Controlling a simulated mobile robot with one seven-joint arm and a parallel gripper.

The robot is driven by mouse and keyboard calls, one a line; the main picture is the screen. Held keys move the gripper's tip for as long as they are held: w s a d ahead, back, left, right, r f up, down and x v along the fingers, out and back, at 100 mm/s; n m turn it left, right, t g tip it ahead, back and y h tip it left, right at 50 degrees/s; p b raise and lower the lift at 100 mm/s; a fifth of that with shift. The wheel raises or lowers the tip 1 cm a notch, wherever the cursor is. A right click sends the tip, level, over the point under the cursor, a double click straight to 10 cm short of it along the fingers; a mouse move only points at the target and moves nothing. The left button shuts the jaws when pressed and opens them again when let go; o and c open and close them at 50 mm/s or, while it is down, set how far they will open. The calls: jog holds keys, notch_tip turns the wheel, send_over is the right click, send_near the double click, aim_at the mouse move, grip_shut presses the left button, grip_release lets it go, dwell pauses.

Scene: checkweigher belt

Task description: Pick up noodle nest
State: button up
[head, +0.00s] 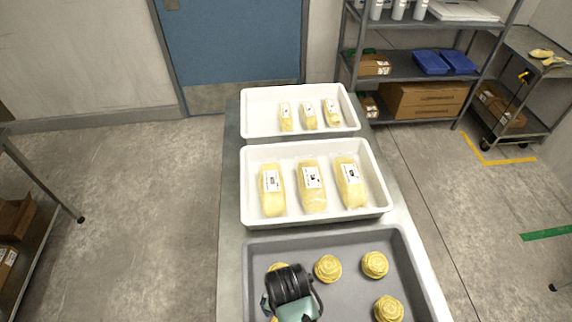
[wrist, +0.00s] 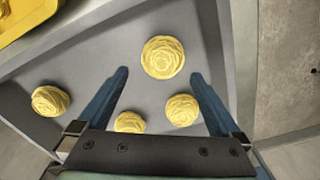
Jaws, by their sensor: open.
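Several round yellow noodle nests lie in a grey tray (head: 350,240) at the front of the table. In the head view nests show at the middle (head: 328,268), the right (head: 375,264) and the lower right (head: 389,308); another is partly hidden behind my gripper (head: 285,312). In the wrist view my gripper (wrist: 160,76) is open and empty over the tray. One nest (wrist: 162,57) shows just beyond and between the fingertips. Two nests (wrist: 130,122) (wrist: 182,110) show nearer the gripper's base, and one (wrist: 50,101) lies left of the left finger.
Behind the grey tray a white tray (head: 318,220) holds three large wrapped yellow packs. A farther white tray (head: 262,126) holds three smaller packs. A yellow object (wrist: 22,18) shows beyond the tray's edge in the wrist view. Shelving (head: 400,70) stands at the back right.

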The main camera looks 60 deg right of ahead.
jog(key=shift+w+d+f+p, duration=0.15)
jog(key=shift+f+p, duration=0.1)
jog(key=shift+f, duration=1.45)
jog(key=shift+w+d+f+p, duration=0.1)
jog(key=shift+w+f+p, duration=0.1)
jog(key=shift+f, duration=1.45)
jog(key=c, duration=1.1)
jog(key=shift+r, duration=0.1)
notch_tip(320, 180, up, 10)
jog(key=shift+a+f+b, duration=0.1)
jog(key=shift+b, duration=0.2)
